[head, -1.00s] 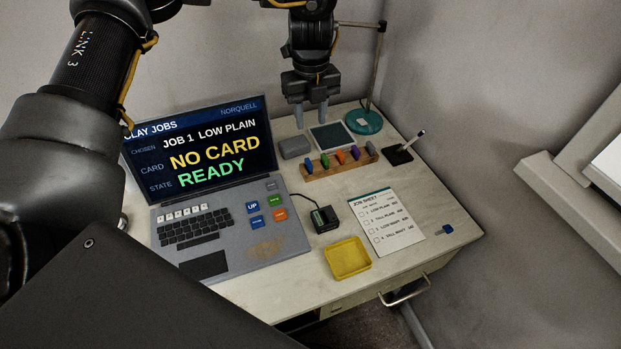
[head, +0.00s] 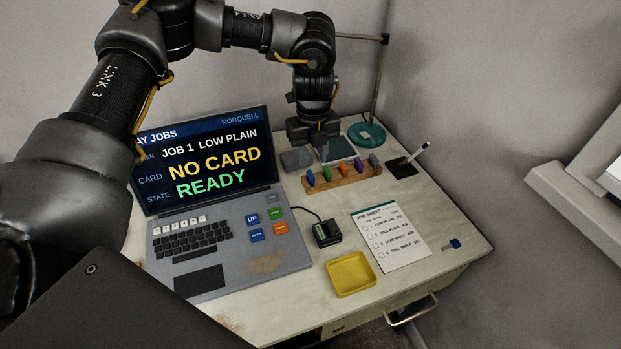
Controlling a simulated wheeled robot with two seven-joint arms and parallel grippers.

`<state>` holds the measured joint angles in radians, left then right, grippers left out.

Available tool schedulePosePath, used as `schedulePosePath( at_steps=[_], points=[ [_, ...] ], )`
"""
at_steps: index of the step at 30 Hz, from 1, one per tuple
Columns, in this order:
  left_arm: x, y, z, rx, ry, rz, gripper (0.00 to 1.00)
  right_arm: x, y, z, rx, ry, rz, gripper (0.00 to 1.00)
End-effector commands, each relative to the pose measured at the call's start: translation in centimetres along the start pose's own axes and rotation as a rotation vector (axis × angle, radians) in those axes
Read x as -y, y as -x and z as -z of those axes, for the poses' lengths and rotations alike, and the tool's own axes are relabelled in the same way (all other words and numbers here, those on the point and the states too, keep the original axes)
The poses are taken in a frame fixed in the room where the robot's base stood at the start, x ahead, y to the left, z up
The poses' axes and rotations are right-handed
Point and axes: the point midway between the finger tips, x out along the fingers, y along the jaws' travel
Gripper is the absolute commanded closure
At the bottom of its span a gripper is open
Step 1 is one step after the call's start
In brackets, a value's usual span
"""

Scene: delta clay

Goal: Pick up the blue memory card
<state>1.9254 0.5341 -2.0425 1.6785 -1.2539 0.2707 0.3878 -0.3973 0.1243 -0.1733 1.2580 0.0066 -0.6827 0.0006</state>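Two small blue things show in the head view. One blue piece (head: 452,244) with a pale end lies flat on the bare desk near its right edge. Another blue piece (head: 310,178) stands upright at the left end of a wooden rack (head: 343,181), beside green, orange, purple and grey pieces. I cannot tell for certain which is the memory card. My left gripper (head: 316,148) hangs pointing down behind the rack, above the grey block and dark pad. It looks open and empty, though its fingertips are hard to make out. My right gripper is out of view.
The laptop (head: 205,280) reads "NO CARD" and "READY". A black card reader (head: 327,233), yellow tray (head: 351,289) and job sheet (head: 390,238) lie right of it. A pen stand (head: 401,168) and teal stand base (head: 367,135) are at the back, near the wall.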

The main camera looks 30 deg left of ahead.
Motion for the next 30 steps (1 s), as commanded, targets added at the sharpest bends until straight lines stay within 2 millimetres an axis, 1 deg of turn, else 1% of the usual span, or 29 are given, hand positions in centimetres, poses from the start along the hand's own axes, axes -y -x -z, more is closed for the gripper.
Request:
schedulePosePath(
  at_steps=[5,9,12,19,27,28,30],
  points=[
    [-0.6,-2.5,-0.1,-0.001,-0.001,-0.006,0.63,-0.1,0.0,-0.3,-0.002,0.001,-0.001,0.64],
    [-0.6,-4.3,-0.1,-0.001,-0.001,-0.003,0.63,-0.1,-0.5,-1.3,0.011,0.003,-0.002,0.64],
    [-0.6,-4.9,-0.1,0.0,0.0,-0.003,0.63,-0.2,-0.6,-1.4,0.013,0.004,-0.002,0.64],
    [-0.6,-5.0,-0.1,0.0,0.0,-0.002,0.63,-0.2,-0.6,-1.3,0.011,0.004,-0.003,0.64],
    [-0.6,-5.0,-0.2,0.0,0.0,-0.002,0.98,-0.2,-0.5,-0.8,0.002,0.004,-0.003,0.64],
    [-0.6,-5.0,-0.2,0.0,0.001,-0.002,1.0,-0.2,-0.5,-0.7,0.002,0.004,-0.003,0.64],
    [-0.6,-5.0,-0.2,0.0,0.001,-0.002,1.0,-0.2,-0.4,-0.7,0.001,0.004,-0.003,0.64]
  ],
)
